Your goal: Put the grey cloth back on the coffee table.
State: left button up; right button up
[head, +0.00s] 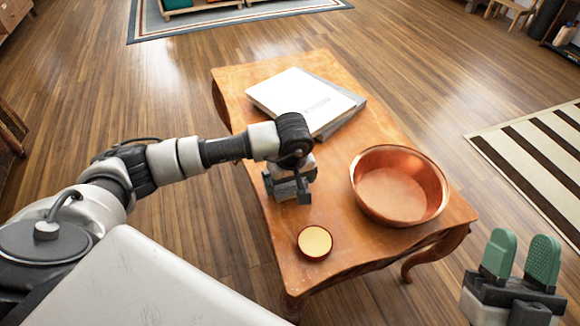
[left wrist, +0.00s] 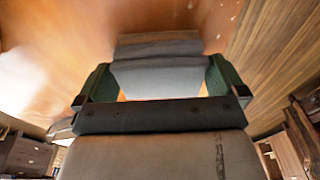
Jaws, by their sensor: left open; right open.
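The wooden coffee table (head: 330,225) stands in the middle of the head view. My left gripper (head: 287,189) is low over its near-left part, pointing down. In the left wrist view, the grey cloth (left wrist: 157,45) lies folded against the orange-brown tabletop, between and just beyond the open green-padded fingers (left wrist: 158,80). I cannot tell whether the fingers touch it. In the head view the cloth is mostly hidden by the gripper. My right gripper (head: 521,258) is open and empty at the lower right, off the table, with its green pads upward.
A white book (head: 305,98) lies on a grey one at the table's far end. A copper bowl (head: 400,186) stands to the right of my left gripper. A small round yellow-topped dish (head: 314,242) is near the front edge. A striped rug (head: 535,160) lies at right.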

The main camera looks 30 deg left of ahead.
pick_arm(q)
jog(key=r+p, duration=0.1)
jog(key=r, duration=0.5)
jog(key=r+p, duration=0.1)
jog(key=r, duration=0.2)
jog(key=shift+s+d+p, duration=0.3)
jog(key=shift+s+d, duration=0.05)
jog(key=shift+d, duration=0.05)
jog(key=shift+r, duration=0.55)
pick_arm(e)
jog(key=w+f+g+h, duration=0.3)
jog(key=f+g, duration=0.4)
jog(key=shift+w+d+f+g, duration=0.15)
jog(key=shift+d+f+g, duration=0.15)
jog(key=shift+f+g, duration=0.1)
pick_arm(q)
jog(key=shift+s, duration=0.1)
